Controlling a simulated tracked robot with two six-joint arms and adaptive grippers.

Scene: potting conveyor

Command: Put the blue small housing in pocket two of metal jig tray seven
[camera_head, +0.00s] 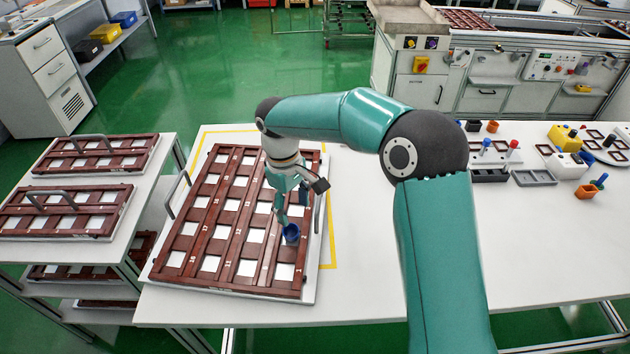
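The blue small housing (291,233) is a small round blue cup at the right column of the metal jig tray (310,282), over or in a pocket near the lower right. I cannot tell whether it rests in the pocket or is held just above. My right gripper (291,213) points down directly over it, with one fingertip at the housing's rim. The other finger is seen higher up, and its contact with the housing is unclear. The tray has a dark red grid with pale pockets and metal handles at its sides. My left gripper is not in view.
More jig trays (66,211) lie on the rack at the left. On the right of the table stand yellow housings (564,138), orange cups (586,191), grey bins (534,178) and small coloured parts. The table's middle front is bare.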

